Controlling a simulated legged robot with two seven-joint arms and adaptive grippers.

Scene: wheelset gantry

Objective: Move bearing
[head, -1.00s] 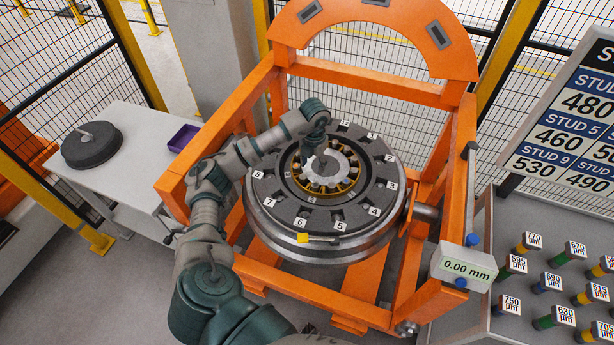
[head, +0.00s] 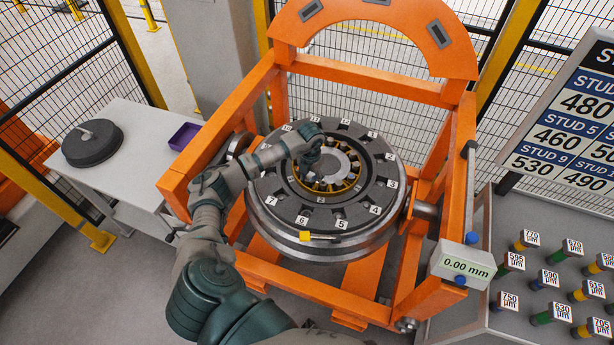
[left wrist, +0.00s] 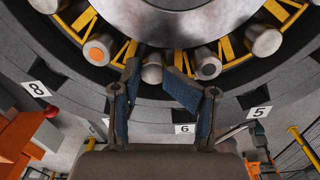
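The bearing (head: 322,188), a ring of metal rollers in a yellow cage, sits in the middle of the dark round wheel (head: 274,193) with numbered labels. Its yellow cage and rollers also show large in the left wrist view (left wrist: 231,46). My left gripper (left wrist: 153,76) is open at the bearing's near edge, with one roller showing between its fingertips. I cannot tell whether the fingers touch it. In the head view, my left wrist is over the bearing and hides part of it and its fingers. My right gripper is not in view.
An orange gantry frame (head: 355,82) surrounds the wheel. A white table (head: 125,170) at left holds a dark disc (head: 92,146) and a purple tray (head: 184,137). A 0.00 mm readout (head: 465,266) hangs at right, beside a grey panel with several labelled studs (head: 552,283).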

